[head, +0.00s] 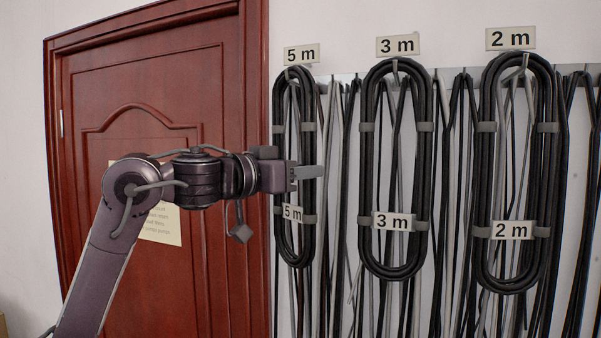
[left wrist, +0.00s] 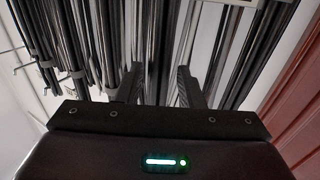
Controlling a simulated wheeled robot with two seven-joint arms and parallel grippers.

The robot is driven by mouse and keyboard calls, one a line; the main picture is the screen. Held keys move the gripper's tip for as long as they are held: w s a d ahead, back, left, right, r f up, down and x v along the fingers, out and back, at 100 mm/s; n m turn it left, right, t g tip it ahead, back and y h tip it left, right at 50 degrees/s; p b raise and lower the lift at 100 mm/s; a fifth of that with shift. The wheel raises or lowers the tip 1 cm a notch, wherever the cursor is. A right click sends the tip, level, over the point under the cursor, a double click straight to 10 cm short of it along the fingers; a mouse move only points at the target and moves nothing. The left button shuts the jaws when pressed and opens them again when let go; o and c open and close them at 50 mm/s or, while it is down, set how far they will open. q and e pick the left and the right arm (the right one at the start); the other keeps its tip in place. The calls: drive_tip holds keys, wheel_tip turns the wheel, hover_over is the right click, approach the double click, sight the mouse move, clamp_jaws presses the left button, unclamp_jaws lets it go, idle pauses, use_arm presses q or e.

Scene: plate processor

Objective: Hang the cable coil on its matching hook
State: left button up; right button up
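Three black cable coils hang on the wall in the head view: the 5 m coil (head: 279,120), the 3 m coil (head: 368,155) and the 2 m coil (head: 487,165). Each hangs under a sign with the same length as its own tag: the 5 m sign (head: 301,54), the 3 m sign (head: 398,45) and the 2 m sign (head: 510,38). My left gripper (head: 312,172) is in front of the 5 m coil, covering part of it. In the left wrist view its two fingers (left wrist: 159,85) stand apart with nothing gripped between them. My right gripper is out of view.
Many loose black and grey cables (head: 444,200) hang behind and between the coils from a wall rail (head: 345,78). A red-brown door (head: 140,90) with a paper notice (head: 163,226) is at the left, behind my left arm.

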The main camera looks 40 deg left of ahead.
use_arm(q)
drive_tip(key=shift+o, duration=1.2)
drive_tip(key=shift+f, duration=0.1)
drive_tip(key=b+v, duration=0.3)
drive_tip(key=v, duration=0.4)
drive_tip(key=shift+s, duration=0.4)
